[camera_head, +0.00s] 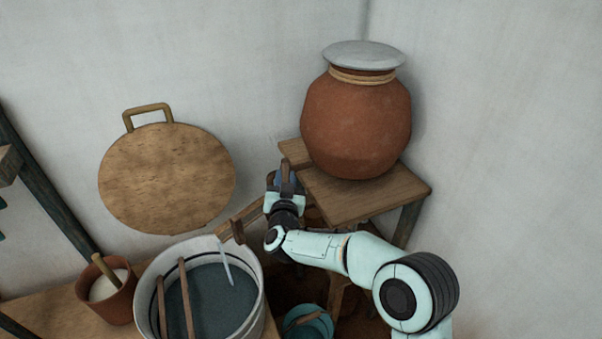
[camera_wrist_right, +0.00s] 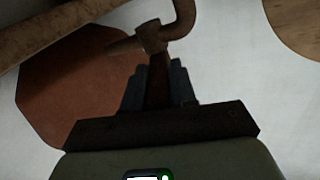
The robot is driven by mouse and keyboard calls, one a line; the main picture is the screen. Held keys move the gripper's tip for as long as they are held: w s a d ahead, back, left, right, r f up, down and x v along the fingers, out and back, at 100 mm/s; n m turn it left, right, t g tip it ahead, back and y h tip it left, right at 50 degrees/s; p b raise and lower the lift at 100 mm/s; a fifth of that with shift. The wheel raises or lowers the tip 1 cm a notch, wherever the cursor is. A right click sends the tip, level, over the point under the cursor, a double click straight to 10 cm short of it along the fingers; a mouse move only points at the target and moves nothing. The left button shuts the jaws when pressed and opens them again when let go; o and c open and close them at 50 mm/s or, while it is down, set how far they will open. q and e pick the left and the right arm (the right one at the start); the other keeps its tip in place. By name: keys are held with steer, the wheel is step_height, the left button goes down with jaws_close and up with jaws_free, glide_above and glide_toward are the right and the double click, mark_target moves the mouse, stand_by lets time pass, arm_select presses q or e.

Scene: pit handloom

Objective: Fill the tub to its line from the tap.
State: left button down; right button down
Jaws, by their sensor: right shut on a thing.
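The pale tub (camera_head: 259,280) stands at the lower middle of the head view. Dark water (camera_head: 213,305) is inside, with two sticks lying across the top. A thin pale streak runs down its inner far wall; I cannot tell whether it is a mark or a stream. A brown hooked spout (camera_head: 237,231) shows beside the tub's far right rim. My right gripper (camera_head: 286,182) is shut on a brown upright piece, apparently the tap handle (camera_head: 286,172). In the wrist view this piece sits between my fingers (camera_wrist_right: 158,85), below a curved brown part (camera_wrist_right: 184,16). My left gripper is not in view.
A large clay pot (camera_head: 356,122) with a pale lid stands on a wooden stand (camera_head: 405,192) right of my gripper. A small clay pot (camera_head: 119,306) with a handle is left of the tub. A round wooden board (camera_head: 167,178) leans on the wall. A teal bucket (camera_head: 310,322) sits lower down.

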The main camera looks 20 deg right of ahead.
steer(key=shift+w+a+r+m+h+p, duration=0.15)
steer(key=shift+a+m+h+p, duration=0.15)
steer(key=shift+a+m+h, duration=0.15)
steer(key=shift+w+a+m+g+h+p, duration=0.15)
steer(key=shift+m+g+h+p, duration=0.3)
steer(key=shift+h, duration=0.3)
steer(key=shift+w+a+m+g+h+p, duration=0.1)
steer(key=shift+m+g+h+p, duration=0.35)
steer(key=shift+h, duration=0.25)
steer(key=c, duration=0.9)
jaws_free()
steer(key=shift+s, duration=0.1)
steer(key=b+v, duration=0.1)
steer(key=v, duration=1.2)
steer(key=shift+b, duration=0.35)
steer(key=shift+s+a, duration=0.1)
steer(key=shift+a, duration=0.05)
